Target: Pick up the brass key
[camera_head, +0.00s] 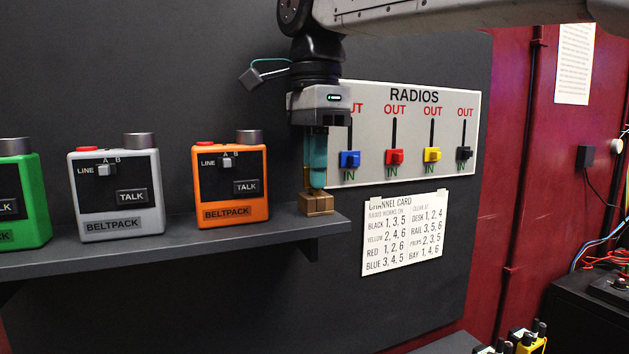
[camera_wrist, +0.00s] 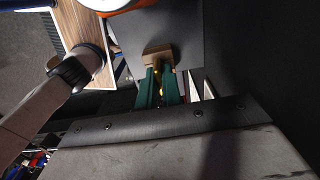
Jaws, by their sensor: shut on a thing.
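My gripper (camera_head: 316,184) points straight down at the right end of the dark shelf, with its teal fingers just above a small wooden block (camera_head: 316,203). In the wrist view the green fingers (camera_wrist: 159,76) are shut on the brass key, of which only a thin yellow strip (camera_wrist: 159,83) shows between them. The wooden block (camera_wrist: 158,51) lies right at the fingertips. The fingers hide most of the key, and I cannot tell whether its lower end is still in or touching the block.
Orange (camera_head: 231,185), grey (camera_head: 115,190) and green (camera_head: 22,195) beltpacks stand left of my gripper on the shelf (camera_head: 130,248). Behind and to the right are the RADIOS panel (camera_head: 420,105) with several coloured sliders and a channel card (camera_head: 405,233). The shelf's right end is close by.

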